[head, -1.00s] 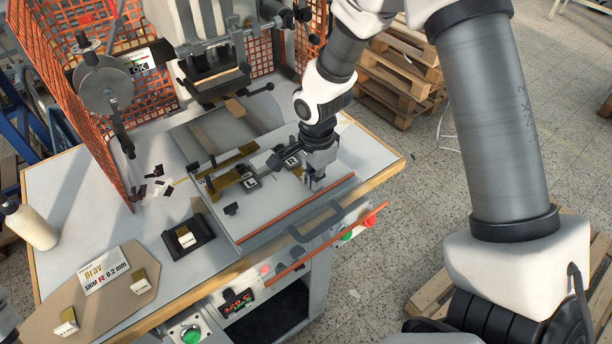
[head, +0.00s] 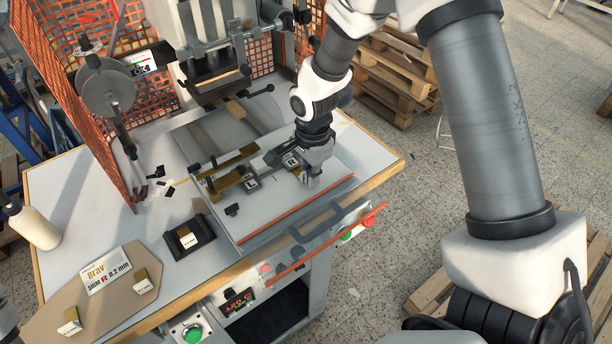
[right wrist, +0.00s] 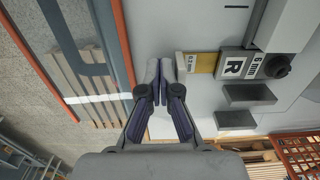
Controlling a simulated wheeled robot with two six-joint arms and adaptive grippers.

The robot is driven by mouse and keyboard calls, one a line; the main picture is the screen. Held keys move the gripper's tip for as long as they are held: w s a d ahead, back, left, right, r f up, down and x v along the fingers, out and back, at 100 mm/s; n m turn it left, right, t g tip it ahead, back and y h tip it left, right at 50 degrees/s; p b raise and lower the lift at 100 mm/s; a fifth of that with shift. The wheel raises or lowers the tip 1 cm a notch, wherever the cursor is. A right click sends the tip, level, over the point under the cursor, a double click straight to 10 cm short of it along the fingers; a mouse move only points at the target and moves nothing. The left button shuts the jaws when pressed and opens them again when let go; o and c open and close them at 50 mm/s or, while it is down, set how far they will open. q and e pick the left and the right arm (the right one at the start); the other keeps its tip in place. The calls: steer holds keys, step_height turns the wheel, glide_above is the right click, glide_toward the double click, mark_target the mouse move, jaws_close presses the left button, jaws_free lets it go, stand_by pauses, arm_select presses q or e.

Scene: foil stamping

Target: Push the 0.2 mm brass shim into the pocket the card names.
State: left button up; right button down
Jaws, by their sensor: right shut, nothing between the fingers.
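The card (head: 105,272) reads "Brav SHIM R 0.2 mm". In the right wrist view a brass shim (right wrist: 205,62) with a 0.2 mm label lies against the block marked R (right wrist: 235,65), which also shows in the head view (head: 291,160). My right gripper (right wrist: 166,70) is shut and empty, its fingertips right beside the shim's outer edge; touching or a hair apart, I cannot tell. In the head view this gripper (head: 311,183) hides most of the shim. The block marked L (head: 251,184) sits further left. My left gripper is not in view.
Two labelled brass-coloured blocks (head: 143,281) lie on the tan board (head: 105,308). A black holder (head: 205,230) with a labelled piece stands nearby. The press head (head: 217,75) and orange mesh guard (head: 75,110) rise behind. An orange rail (head: 295,207) edges the plate.

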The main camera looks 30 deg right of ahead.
steer(key=shift+w+a+p, duration=0.15)
steer(key=shift+w+p, duration=0.65)
steer(key=shift+w, duration=1.1)
steer(key=shift+r, duration=0.1)
steer(key=shift+s+r+p, duration=0.2)
steer(key=shift+r+p, duration=0.5)
steer(key=shift+r, duration=0.1)
steer(key=shift+s+r+p, duration=0.2)
steer(key=shift+r+p, duration=0.45)
steer(key=shift+r, duration=0.2)
steer(key=shift+s+r+p, duration=0.2)
steer(key=shift+r+p, duration=0.5)
steer(key=shift+r, duration=0.1)
